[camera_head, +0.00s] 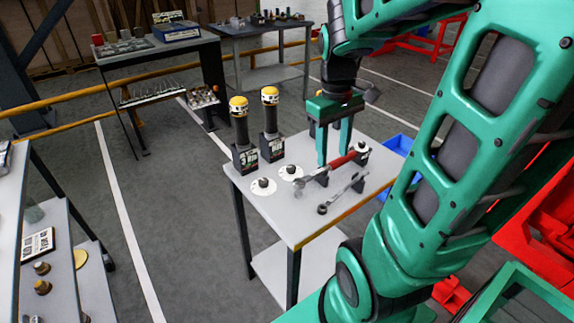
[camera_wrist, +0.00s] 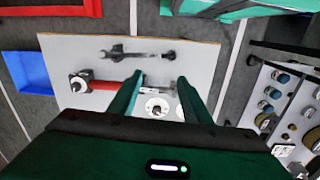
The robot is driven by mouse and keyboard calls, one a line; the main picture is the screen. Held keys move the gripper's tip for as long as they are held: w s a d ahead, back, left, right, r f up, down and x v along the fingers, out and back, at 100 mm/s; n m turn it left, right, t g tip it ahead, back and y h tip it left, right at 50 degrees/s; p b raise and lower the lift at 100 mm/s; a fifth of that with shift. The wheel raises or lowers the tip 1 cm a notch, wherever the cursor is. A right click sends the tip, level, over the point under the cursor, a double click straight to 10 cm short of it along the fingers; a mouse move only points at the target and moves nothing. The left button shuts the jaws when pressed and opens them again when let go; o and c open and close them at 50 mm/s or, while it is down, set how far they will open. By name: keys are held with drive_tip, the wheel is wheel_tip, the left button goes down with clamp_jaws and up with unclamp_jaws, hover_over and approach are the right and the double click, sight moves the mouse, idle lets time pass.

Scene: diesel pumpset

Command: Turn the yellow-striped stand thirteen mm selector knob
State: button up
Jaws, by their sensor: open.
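Two dark upright posts with yellow-and-white tops, the left post (camera_head: 241,135) and the right post (camera_head: 270,120), stand at the back left of the light table (camera_head: 310,222). A dark knob on a white disc (camera_head: 263,185) is near the left edge, and a second knob (camera_head: 290,170) sits on another disc. I cannot read which one is thirteen mm or make out clear yellow stripes. My gripper (camera_head: 333,160) points down over the table, open and empty. In the wrist view, a knob on a white disc (camera_wrist: 157,111) shows between the fingers (camera_wrist: 160,77).
A red-handled tool (camera_head: 341,160) rests on dark supports near the gripper, with a wrench (camera_head: 341,194) in front. A small dark block with a round top (camera_head: 361,152) is at its right end. A blue bin (camera_head: 399,145) lies beyond the table's right side.

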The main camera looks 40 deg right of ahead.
sight(290, 167)
drive_tip(key=w+f+n, duration=0.3)
drive_tip(key=w+n, duration=0.2)
drive_tip(key=w, duration=0.4)
drive_tip(key=w+f+n, duration=0.3)
drive_tip(key=w+n, duration=0.1)
drive_tip(key=w, duration=0.5)
drive_tip(key=shift+y, duration=0.3)
drive_tip(key=f, duration=1)
drive_tip(key=shift+s+d+f, duration=0.1)
drive_tip(key=shift+s+f, duration=0.1)
drive_tip(key=shift+f, duration=0.05)
drive_tip(key=c, duration=1)
